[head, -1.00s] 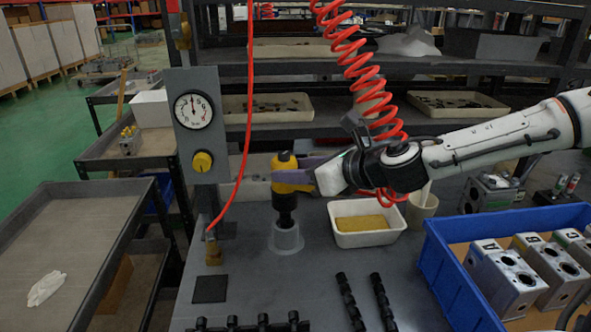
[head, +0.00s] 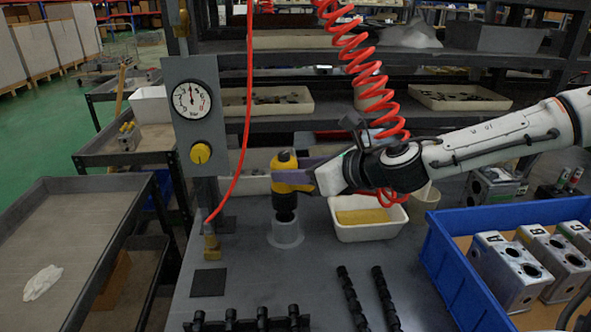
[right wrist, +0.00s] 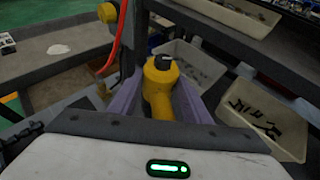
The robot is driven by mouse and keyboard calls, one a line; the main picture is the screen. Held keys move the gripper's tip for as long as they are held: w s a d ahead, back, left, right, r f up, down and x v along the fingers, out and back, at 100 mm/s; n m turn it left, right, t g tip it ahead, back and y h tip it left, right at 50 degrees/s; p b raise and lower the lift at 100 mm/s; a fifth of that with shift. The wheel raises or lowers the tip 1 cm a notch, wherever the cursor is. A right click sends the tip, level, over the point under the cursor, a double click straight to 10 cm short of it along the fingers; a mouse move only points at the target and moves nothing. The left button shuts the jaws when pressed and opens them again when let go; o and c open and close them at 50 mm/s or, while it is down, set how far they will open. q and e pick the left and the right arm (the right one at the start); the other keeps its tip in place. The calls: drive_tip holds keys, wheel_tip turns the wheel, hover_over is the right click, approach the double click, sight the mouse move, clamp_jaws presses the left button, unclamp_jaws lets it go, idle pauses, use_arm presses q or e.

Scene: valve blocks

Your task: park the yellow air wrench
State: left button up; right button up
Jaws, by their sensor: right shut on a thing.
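The yellow air wrench (head: 285,190) has a yellow body and a black lower end. It stands upright with its lower end in a grey round holder (head: 286,233) on the grey bench. My right gripper (head: 293,178), with purple fingers, reaches it from the right and is shut on its yellow upper body. In the right wrist view the wrench (right wrist: 160,88) sits between the two purple fingers. How far its tip is seated inside the holder is hidden. My left gripper is not in view.
A gauge panel (head: 196,125) with a yellow knob stands left of the wrench, and a red hose hangs in front of it. A white tray with a yellow sponge (head: 362,216) is right of the holder. A blue crate (head: 440,255) holds valve blocks. Black parts lie in front.

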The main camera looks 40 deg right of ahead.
use_arm(q)
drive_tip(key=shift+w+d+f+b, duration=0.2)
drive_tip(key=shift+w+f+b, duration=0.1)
drive_tip(key=shift+b, duration=0.45)
use_arm(e)
drive_tip(key=shift+w+f, duration=0.1)
drive_tip(key=shift+f, duration=0.5)
use_arm(q)
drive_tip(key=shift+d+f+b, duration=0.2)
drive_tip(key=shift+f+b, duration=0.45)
drive_tip(key=shift+b, duration=0.15)
use_arm(e)
drive_tip(key=shift+f, duration=0.85)
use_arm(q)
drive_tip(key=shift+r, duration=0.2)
